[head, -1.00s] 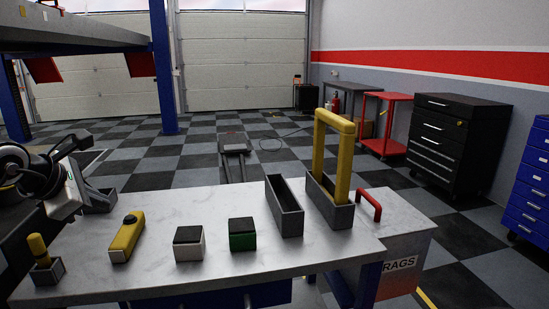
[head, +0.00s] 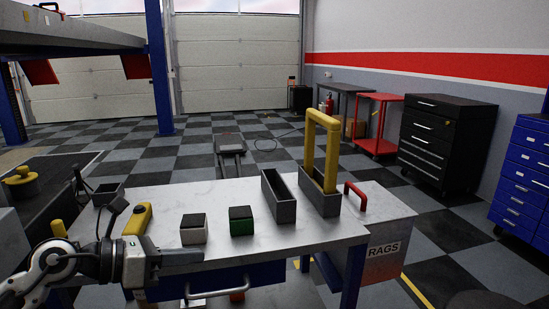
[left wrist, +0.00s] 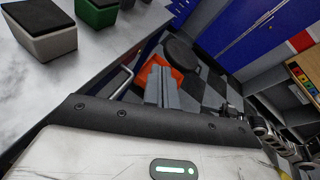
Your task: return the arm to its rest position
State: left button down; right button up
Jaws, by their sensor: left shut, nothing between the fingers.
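My left gripper (head: 200,257) is in front of the workbench (head: 335,232), low at its near edge. Its fingers point to the right, are shut and hold nothing. In the left wrist view the closed fingers (left wrist: 162,88) point past the bench edge, with the floor behind them. My left arm comes in from the lower left and covers part of the bench's left end. My right gripper does not show in the head view.
On the bench stand a white block (head: 194,230), a green block (head: 241,222), a dark empty bin (head: 284,212), a bin with a yellow handle (head: 309,157) and a yellow tool (head: 138,217). A blue drawer (head: 240,280) with a handle is below. A rags box (head: 392,215) stands right.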

pick_arm(q)
jog(key=s+d+n+t+h+p, duration=0.1)
jog(key=s+d+n+t+h, duration=0.35)
jog(key=n, duration=0.65)
jog(key=s+a+f+n+y, duration=0.1)
jog(key=s+f+n+y, duration=0.3)
jog(key=f+n, duration=0.3)
jog(key=s+a+f+n+y+p, duration=0.1)
jog(key=s+f+n+y, duration=0.4)
jog(key=n, duration=0.9)
jog(key=s+a+f+n+g+y, duration=0.1)
jog(key=s+f+n+y, duration=0.3)
jog(key=f+n, duration=0.5)
jog(key=shift+s+f+n+p, duration=0.2)
jog(key=shift+s+n+p, duration=0.2)
jog(key=shift+s+n, duration=0.5)
jog(key=shift+s+a, duration=0.1)
jog(key=shift+a, duration=0.05)
